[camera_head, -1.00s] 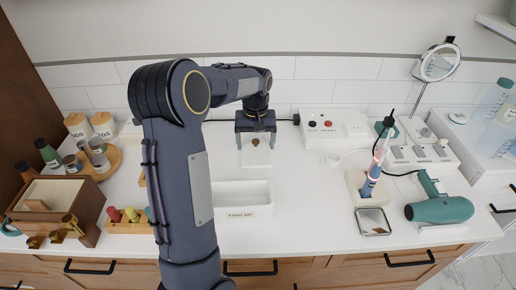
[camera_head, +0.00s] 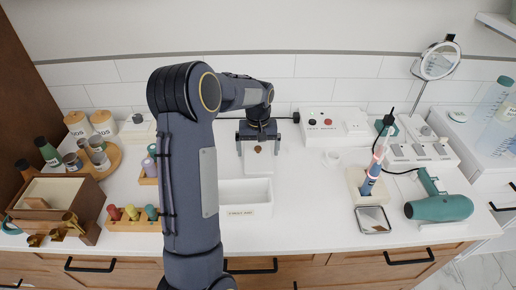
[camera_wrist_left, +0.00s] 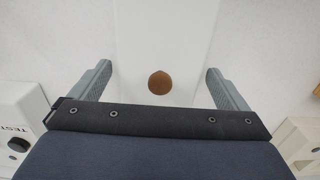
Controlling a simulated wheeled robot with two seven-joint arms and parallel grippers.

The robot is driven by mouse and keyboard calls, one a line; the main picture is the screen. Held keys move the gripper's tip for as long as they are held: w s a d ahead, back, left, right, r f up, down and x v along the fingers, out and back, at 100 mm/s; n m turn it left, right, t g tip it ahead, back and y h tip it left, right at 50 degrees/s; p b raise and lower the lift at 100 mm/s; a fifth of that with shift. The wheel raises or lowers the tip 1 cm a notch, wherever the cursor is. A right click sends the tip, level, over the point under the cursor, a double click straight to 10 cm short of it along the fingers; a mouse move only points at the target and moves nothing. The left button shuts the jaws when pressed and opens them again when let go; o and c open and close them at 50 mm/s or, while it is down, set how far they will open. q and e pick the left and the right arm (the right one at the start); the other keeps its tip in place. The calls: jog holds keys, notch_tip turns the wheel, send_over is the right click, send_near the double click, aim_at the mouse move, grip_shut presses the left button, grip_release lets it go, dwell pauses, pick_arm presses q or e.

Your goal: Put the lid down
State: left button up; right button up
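The lid (camera_head: 257,165) is a flat white rectangle with a round brown knob (camera_wrist_left: 160,83). It appears to lie flat on the white counter behind the open white box (camera_head: 245,198), whose front carries a label. My left gripper (camera_head: 258,143) is over the lid, with one finger on each side. In the left wrist view my left gripper (camera_wrist_left: 158,70) is open, and both fingers stand clear of the knob between them. The far end of the lid runs out of that view. My right gripper is not in view.
A white switch box (camera_head: 334,127) stands right of the gripper. A toothbrush stand (camera_head: 366,188), a small metal tray (camera_head: 373,220) and a teal hair dryer (camera_head: 439,208) are farther right. Racks of coloured bottles (camera_head: 132,214) are left of my arm. The counter right of the white box is clear.

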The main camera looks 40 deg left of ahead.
aim_at(258, 148)
pick_arm(q)
jog(key=shift+r, duration=0.15)
notch_tip(258, 148, up, 12)
jog(key=s+d+r+m+t+h, duration=0.25)
jog(key=s+d+r, duration=0.25)
jog(key=s+d, duration=0.7)
jog(key=s+d+f+m+t, duration=0.1)
jog(key=s+d+f, duration=0.1)
jog(key=s+d, duration=0.1)
jog(key=s+d+f+m+t+h, duration=0.1)
jog(key=s+d, duration=0.1)
jog(key=s, duration=0.4)
jog(key=s+d+f+m+t, duration=0.1)
jog(key=s+d+f+m, duration=0.1)
jog(key=s+d, duration=0.1)
jog(key=shift+s+d+f, duration=0.15)
jog(key=shift+s+f, duration=0.05)
jog(key=shift+s, duration=0.2)
jog(key=shift+s+d+f, duration=0.15)
jog(key=shift+s, duration=0.25)
jog(key=shift+c, duration=0.3)
